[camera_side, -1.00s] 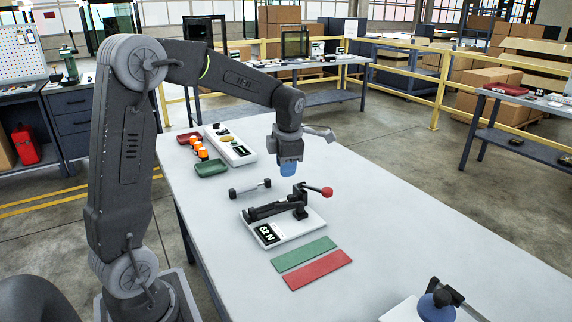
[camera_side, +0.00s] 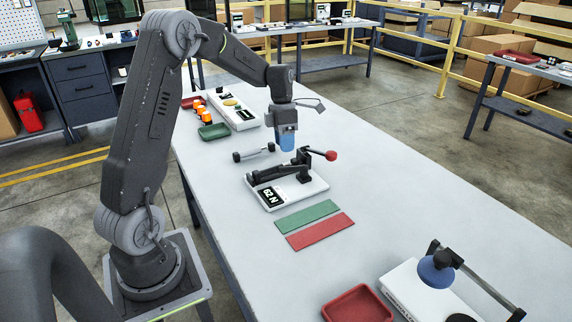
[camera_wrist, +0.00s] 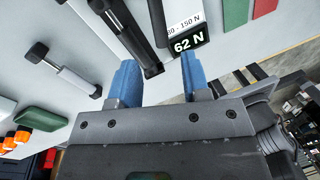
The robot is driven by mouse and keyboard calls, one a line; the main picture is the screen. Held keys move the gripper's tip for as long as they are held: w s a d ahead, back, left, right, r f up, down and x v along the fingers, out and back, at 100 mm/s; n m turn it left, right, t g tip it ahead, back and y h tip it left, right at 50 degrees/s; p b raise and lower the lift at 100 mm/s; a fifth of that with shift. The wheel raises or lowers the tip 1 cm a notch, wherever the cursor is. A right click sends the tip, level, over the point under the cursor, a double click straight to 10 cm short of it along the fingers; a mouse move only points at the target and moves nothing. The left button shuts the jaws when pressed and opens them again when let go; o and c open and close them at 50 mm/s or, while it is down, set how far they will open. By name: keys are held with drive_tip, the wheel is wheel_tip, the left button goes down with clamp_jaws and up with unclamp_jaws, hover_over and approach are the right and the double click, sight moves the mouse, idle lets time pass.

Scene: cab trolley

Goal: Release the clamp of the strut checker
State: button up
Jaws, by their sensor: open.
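The strut checker has a white base (camera_side: 284,196), a black clamp body and a lever ending in a red knob (camera_side: 331,155), which sticks out to the right. Its display (camera_side: 272,195) reads 62 N, also readable in the wrist view (camera_wrist: 188,43). Black bars of the checker (camera_wrist: 128,32) show in the wrist view; the red knob does not. My gripper (camera_side: 287,148) points down behind the clamp, left of the knob. Whether a finger touches the checker is unclear.
A loose strut (camera_side: 253,153) lies left of the checker. Green (camera_side: 307,215) and red (camera_side: 320,231) strips lie in front. A green tray (camera_side: 214,131) is at the back left, a red tray (camera_side: 357,303) and a blue-domed device (camera_side: 437,272) at the front. The right tabletop is clear.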

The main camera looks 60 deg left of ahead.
drive_tip(key=f, duration=0.3)
drive_tip(key=d+f, duration=0.1)
drive_tip(key=f, duration=0.3)
drive_tip(key=shift+s+d, duration=0.15)
drive_tip(key=shift+d, duration=0.05)
drive_tip(key=shift+c, duration=0.3)
clamp_jaws()
